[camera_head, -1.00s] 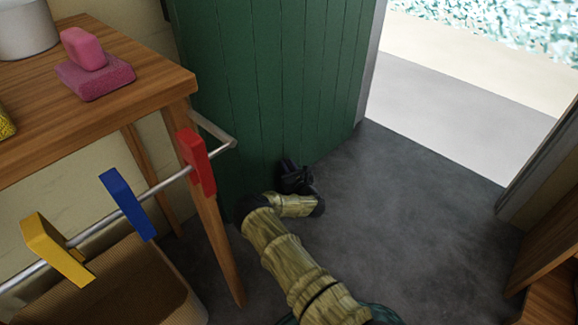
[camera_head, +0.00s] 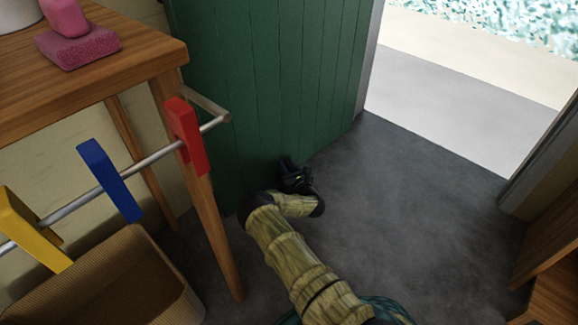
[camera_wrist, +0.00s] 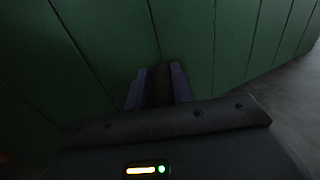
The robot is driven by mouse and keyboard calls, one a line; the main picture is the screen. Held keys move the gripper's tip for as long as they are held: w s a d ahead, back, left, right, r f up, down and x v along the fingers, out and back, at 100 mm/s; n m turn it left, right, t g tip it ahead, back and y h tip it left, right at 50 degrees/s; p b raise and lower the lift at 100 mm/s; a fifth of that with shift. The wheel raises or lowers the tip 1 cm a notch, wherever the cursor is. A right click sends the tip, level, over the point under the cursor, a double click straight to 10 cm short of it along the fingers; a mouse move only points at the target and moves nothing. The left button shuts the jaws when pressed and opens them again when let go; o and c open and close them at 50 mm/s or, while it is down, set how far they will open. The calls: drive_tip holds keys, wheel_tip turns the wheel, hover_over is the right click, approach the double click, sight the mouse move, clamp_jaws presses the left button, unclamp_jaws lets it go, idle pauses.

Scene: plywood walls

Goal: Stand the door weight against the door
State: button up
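The green door (camera_head: 265,80) stands behind the table, beside the bright doorway. My gripper (camera_head: 290,165) is low at the foot of the door, close to its face. In the wrist view its two purplish fingers (camera_wrist: 158,88) point at the green boards. A dark upright thing, which looks like the door weight (camera_wrist: 160,86), fills the narrow gap between them. The wrist view is dim, and the lower part of this thing is hidden behind the gripper body. In the head view I cannot separate it from the black gripper. Whether it touches the door or floor I cannot tell.
A wooden table (camera_head: 120,72) with a pink block on a pink sponge (camera_head: 80,46) stands at left. Its rail (camera_head: 152,158) carries red, blue and yellow clips. A woven bin (camera_head: 130,285) is below. Grey floor (camera_head: 420,190) lies clear to the right, up to the doorway.

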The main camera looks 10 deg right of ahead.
drive_tip(key=shift+o, duration=1.1)
drive_tip(key=shift+a, duration=0.6)
drive_tip(key=shift+r, duration=0.1)
drive_tip(key=shift+r, duration=0.1)
drive_tip(key=shift+s+d+p, duration=0.2)
drive_tip(key=shift+s+p, duration=0.1)
drive_tip(key=shift+p, duration=0.15)
drive_tip(key=p+v, duration=0.4)
drive_tip(key=v, duration=0.2)
drive_tip(key=shift+s+d, duration=0.25)
drive_tip(key=shift+s, duration=0.1)
